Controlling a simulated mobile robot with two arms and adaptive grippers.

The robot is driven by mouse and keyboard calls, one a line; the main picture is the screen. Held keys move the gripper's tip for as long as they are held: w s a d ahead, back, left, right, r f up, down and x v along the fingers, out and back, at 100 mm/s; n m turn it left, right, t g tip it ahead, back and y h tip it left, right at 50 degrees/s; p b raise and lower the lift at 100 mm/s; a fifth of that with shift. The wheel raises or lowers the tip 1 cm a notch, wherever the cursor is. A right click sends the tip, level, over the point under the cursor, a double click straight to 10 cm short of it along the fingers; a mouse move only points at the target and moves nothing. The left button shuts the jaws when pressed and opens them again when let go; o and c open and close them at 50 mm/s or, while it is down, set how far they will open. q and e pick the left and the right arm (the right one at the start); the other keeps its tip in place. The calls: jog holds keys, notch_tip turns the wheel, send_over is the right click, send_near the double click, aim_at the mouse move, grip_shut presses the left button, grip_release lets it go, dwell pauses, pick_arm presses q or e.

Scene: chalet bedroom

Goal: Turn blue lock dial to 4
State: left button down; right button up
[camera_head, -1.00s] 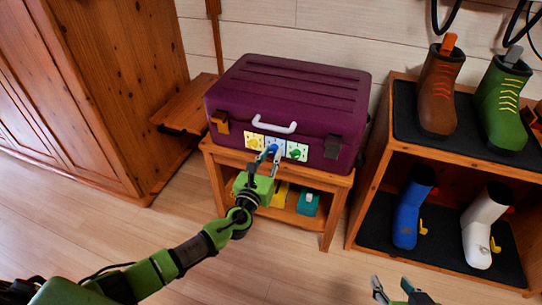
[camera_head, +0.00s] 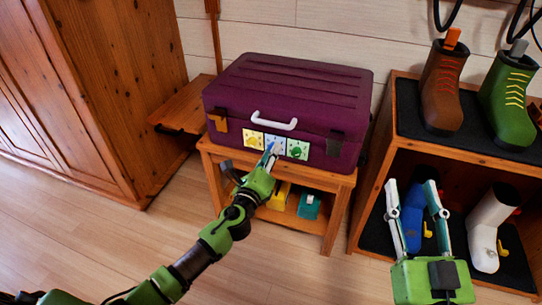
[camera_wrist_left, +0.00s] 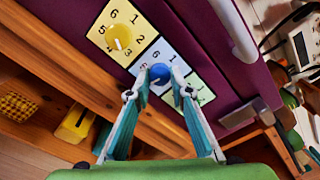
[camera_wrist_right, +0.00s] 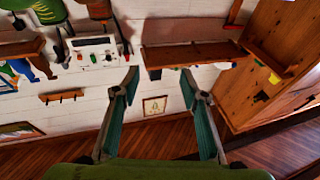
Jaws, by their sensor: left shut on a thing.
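The purple suitcase (camera_head: 290,85) stands on a low wooden stand, with yellow, blue and green dial panels on its front. The blue lock dial (camera_wrist_left: 160,73) is the middle one, between the yellow dial (camera_wrist_left: 119,37) and the green dial (camera_head: 297,151). My left gripper (camera_wrist_left: 161,82) is shut on the blue dial, one finger on each side of it. It also shows in the head view (camera_head: 269,157). The digits 6 and 1 show above the blue dial; its pointer cannot be made out. My right gripper (camera_head: 412,184) is open and empty, in front of the boot shelf.
The boot shelf (camera_head: 372,195) stands at right, holding a brown boot (camera_head: 440,90), a green boot (camera_head: 503,95), a blue boot and a white boot (camera_head: 482,235). A wooden wardrobe (camera_head: 90,90) stands at left. The floor in front of the stand is clear.

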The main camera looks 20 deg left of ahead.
pick_arm(q)
jog(key=shift+n, duration=1)
pick_arm(e)
jog(key=shift+s+a+r+t+y, duration=0.15)
jog(key=shift+s+r+t, duration=0.15)
jog(key=shift+r, duration=0.4)
jog(key=shift+s+d+r+t+y, duration=0.15)
jog(key=shift+r+t, duration=0.15)
jog(key=shift+r, duration=0.35)
jog(key=shift+a, duration=0.1)
pick_arm(q)
jog(key=c, duration=1.8)
grip_release()
jog(key=s, duration=1.2)
jog(key=shift+a, duration=0.2)
